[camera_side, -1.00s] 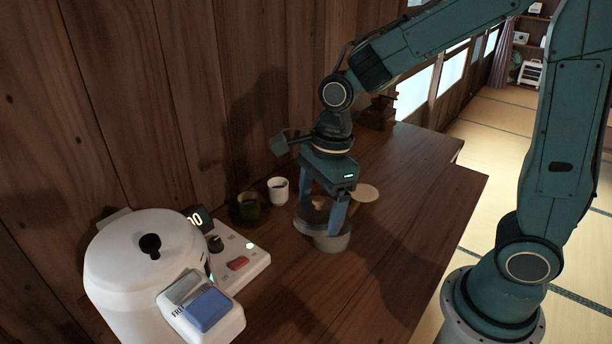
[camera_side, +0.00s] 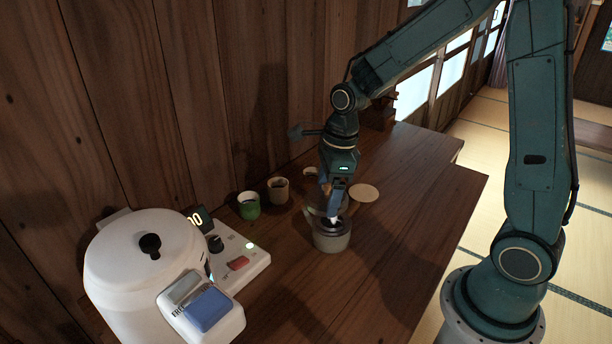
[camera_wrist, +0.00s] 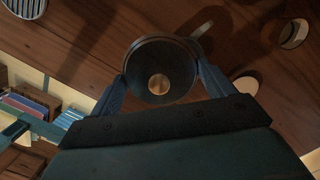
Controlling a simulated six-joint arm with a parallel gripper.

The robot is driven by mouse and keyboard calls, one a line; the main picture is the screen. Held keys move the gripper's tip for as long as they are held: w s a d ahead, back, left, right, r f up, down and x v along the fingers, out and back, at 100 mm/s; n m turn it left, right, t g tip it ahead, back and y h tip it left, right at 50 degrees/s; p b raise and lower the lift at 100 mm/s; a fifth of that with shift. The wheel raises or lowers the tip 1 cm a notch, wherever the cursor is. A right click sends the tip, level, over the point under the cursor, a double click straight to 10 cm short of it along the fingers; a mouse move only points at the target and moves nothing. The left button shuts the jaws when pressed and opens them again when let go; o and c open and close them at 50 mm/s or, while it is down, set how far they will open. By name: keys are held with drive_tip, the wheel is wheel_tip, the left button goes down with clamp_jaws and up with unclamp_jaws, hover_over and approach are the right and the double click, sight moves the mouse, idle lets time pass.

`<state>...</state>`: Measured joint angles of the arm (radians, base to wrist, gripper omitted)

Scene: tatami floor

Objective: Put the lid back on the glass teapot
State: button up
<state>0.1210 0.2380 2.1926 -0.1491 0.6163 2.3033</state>
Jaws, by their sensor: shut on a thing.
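The teapot (camera_side: 332,239) stands upright on the wooden table in the side view, with a grey body and a dark top. My gripper (camera_side: 333,216) points down directly over it. In the wrist view, the dark round lid (camera_wrist: 147,60) with a brass-coloured knob lies between the two fingers of my gripper (camera_wrist: 162,84), which press on opposite sides of its rim. A curved handle shows beyond it. The lid is at or just above the teapot's mouth. My fingers hide part of it in the side view, so I cannot tell whether it is seated.
A green cup (camera_side: 249,206), a tan cup (camera_side: 278,190) and another small cup (camera_side: 310,173) stand left of and behind the teapot. A white cooker-like machine (camera_side: 150,265) fills the front left. The table's right side is clear.

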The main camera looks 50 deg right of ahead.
drive_tip(key=shift+m, duration=0.8)
drive_tip(key=d, duration=0.1)
drive_tip(key=d+f, duration=0.1)
drive_tip(key=d, duration=0.1)
drive_tip(key=d+f, duration=0.1)
drive_tip(key=shift+w+d, duration=0.15)
drive_tip(key=shift+w, duration=0.25)
drive_tip(key=shift+f, duration=3.1)
drive_tip(key=shift+f, duration=0.2)
drive_tip(key=o, duration=0.9)
drive_tip(key=shift+r, duration=0.1)
